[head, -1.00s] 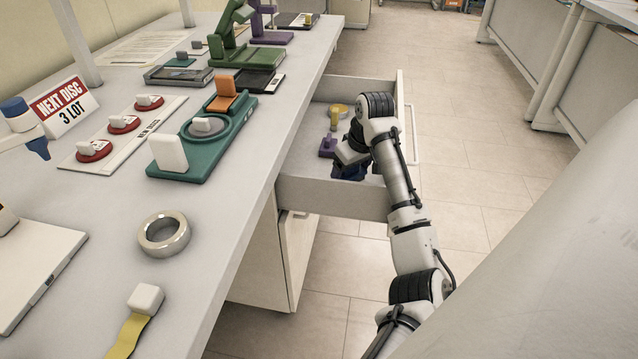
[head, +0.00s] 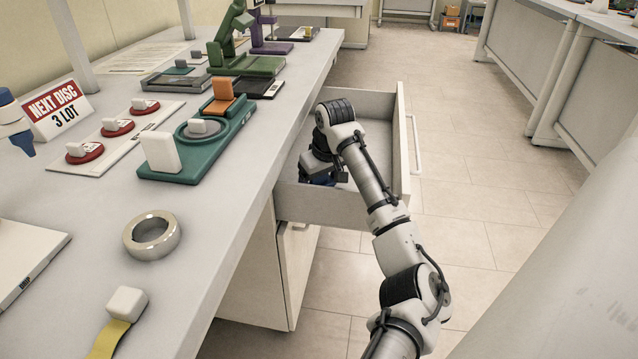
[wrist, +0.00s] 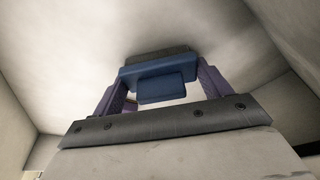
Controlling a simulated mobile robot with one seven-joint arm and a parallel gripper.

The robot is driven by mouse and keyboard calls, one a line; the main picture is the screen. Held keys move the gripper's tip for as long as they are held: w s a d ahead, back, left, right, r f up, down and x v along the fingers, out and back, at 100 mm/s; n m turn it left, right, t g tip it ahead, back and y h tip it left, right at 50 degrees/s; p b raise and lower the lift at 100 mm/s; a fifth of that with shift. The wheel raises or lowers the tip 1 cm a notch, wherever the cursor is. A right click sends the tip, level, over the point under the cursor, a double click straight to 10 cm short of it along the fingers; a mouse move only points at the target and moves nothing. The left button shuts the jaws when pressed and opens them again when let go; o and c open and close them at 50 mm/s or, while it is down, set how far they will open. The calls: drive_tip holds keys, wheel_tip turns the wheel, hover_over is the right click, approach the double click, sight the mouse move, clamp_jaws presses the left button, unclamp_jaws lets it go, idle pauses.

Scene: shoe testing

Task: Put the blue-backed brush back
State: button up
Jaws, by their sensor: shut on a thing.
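The blue-backed brush (wrist: 160,78) shows in the wrist view between the two purplish fingers of my gripper (wrist: 158,92). It has a blue block, a wider blue back and a dark strip along its far side. My gripper is shut on it. In the head view my gripper (head: 318,178) is low inside the open drawer (head: 345,209), near its left side by the bench. A bit of dark blue shows there under my wrist; my arm hides most of it. I cannot tell whether the brush touches the drawer floor.
The bench top (head: 205,225) overhangs the drawer on the left. It carries a metal ring (head: 152,235), a green fixture (head: 195,145), a white board (head: 115,140) with red discs and a sign (head: 60,108). Floor is clear right of the drawer.

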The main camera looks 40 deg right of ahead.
drive_tip(key=o, duration=1)
drive_tip(key=shift+f, duration=0.1)
drive_tip(key=shift+o, duration=0.2)
drive_tip(key=v, duration=0.7)
drive_tip(key=shift+r+p, duration=0.4)
